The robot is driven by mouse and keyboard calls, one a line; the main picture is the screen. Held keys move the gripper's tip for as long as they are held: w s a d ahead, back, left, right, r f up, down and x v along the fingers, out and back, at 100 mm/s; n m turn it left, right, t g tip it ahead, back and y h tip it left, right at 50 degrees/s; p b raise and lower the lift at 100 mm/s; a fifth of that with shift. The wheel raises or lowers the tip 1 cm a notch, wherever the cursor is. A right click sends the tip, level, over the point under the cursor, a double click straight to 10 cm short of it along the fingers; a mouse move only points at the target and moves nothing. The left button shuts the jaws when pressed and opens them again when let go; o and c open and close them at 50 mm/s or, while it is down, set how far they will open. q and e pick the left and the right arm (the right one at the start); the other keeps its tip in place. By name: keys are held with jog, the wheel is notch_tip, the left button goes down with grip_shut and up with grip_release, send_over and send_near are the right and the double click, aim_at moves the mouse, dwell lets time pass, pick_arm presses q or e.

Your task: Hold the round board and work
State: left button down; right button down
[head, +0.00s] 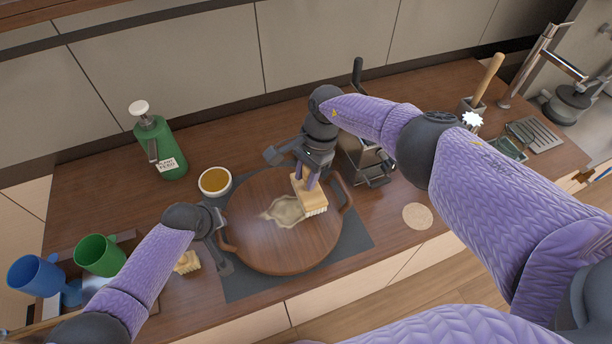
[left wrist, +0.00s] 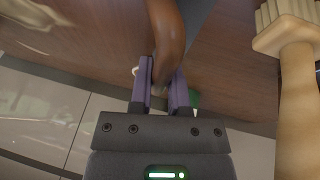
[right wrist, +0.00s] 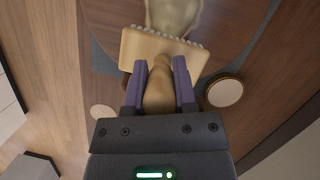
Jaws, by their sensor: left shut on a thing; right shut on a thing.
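The round wooden board (head: 270,250) lies on a dark mat (head: 240,285), with a pale, uneven patch (head: 285,211) near its middle. My left gripper (head: 218,225) is at the board's left handle; in the left wrist view its fingers (left wrist: 160,85) close around the brown handle (left wrist: 168,35). My right gripper (head: 309,175) is shut on a pale wooden brush (head: 311,199), over the board's right half beside the patch. In the right wrist view the fingers (right wrist: 158,80) grip its handle, and the block (right wrist: 150,47) has its bristles towards the patch.
A cup of amber liquid (head: 215,181) and a green pump bottle (head: 160,145) stand behind left. A second brush (head: 187,262) lies left of the mat. Blue (head: 35,280) and green (head: 100,255) mugs are far left. A metal box grater-like object (head: 360,160) stands behind right. A round disc (head: 417,216) lies right.

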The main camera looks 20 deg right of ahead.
aim_at(306, 167)
dwell(0.5)
notch_tip(306, 167, up, 5)
jog(key=shift+r, duration=0.1)
dwell(0.5)
dwell(0.3)
dwell(0.5)
pick_arm(q)
grip_release()
dwell(0.9)
